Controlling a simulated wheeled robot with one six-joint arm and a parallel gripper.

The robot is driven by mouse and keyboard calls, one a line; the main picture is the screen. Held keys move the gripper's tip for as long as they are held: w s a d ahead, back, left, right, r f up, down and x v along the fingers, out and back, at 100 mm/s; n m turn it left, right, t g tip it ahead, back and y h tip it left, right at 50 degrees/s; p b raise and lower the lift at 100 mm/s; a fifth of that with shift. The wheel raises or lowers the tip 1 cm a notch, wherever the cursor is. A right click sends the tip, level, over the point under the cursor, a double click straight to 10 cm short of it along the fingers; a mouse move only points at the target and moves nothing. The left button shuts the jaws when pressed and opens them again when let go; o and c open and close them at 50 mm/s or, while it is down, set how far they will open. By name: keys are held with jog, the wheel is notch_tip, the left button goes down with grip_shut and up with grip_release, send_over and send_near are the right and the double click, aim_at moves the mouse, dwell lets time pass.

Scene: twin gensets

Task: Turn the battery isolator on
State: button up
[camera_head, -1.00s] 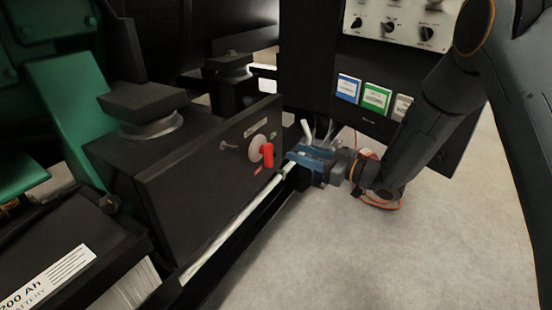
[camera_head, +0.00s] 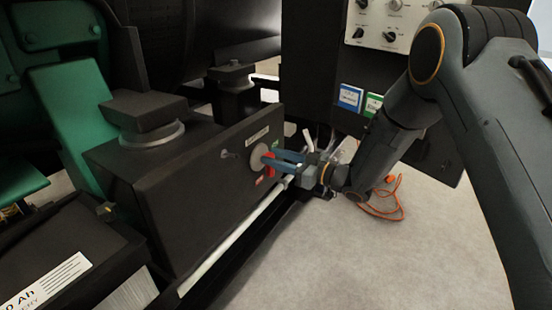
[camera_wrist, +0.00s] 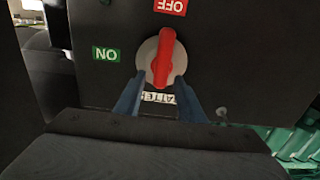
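The battery isolator is a red handle (camera_wrist: 162,60) on a round grey disc (camera_wrist: 147,56), set in the side of a black box (camera_head: 195,190). In the wrist view, which is upside down, the handle points at the red OFF label (camera_wrist: 171,6). The green ON label (camera_wrist: 106,54) is to the left of the disc. My gripper (camera_wrist: 161,82) is open, with one blue finger on each side of the handle's lower part and visible gaps to it. In the head view the gripper (camera_head: 276,159) reaches the handle from the right and partly hides it.
A battery (camera_head: 50,285) is at lower left. A pale rail (camera_head: 225,245) runs below the box. An orange cable (camera_head: 385,213) lies on the open grey floor.

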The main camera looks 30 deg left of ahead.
jog(key=shift+c, duration=0.4)
grip_shut()
jog(key=shift+n, duration=0.3)
jog(key=n, duration=0.4)
jog(key=s+f+n+b, duration=0.1)
jog(key=n, duration=0.3)
jog(key=n+b, duration=0.1)
jog(key=n, duration=0.3)
jog(key=shift+s+f+n, duration=0.2)
jog(key=shift+s+n, duration=0.1)
jog(key=shift+s, duration=0.1)
jog(key=shift+f+n+b, duration=0.2)
jog(key=shift+n+b, duration=0.25)
jog(key=shift+n, duration=0.7)
jog(key=shift+f+n+b, duration=0.15)
jog(key=shift+n+b, duration=0.3)
jog(key=shift+n, duration=0.7)
jog(key=shift+s, duration=0.1)
